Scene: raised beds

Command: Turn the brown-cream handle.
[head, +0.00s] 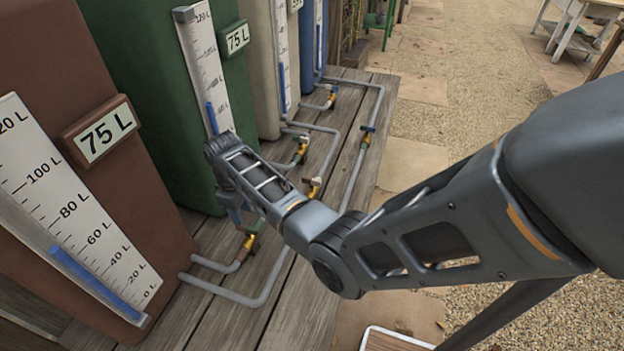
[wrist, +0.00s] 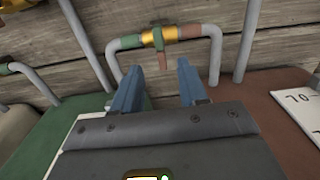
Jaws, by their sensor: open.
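A brass valve with brown and cream parts, the brown-cream handle (head: 314,186), sits on a grey pipe above the deck in the head view, just right of my forearm. I cannot clearly make it out in the wrist view. My gripper (wrist: 158,82) is open and empty, its two blue fingers pointing at a different valve, with a green-brown handle (wrist: 159,45). That handle hangs ahead of the gap between the fingertips, apparently untouched. The same green-brown valve shows in the head view (head: 250,241), just below my gripper, whose fingers are mostly hidden by the arm.
A brown tank (head: 120,190), a green tank (head: 140,90), a cream tank (head: 262,60) and a blue tank (head: 308,45) line the left. Grey pipes (head: 235,296) with other valves (head: 367,135) run close together over the wooden deck. Gravel lies open at right.

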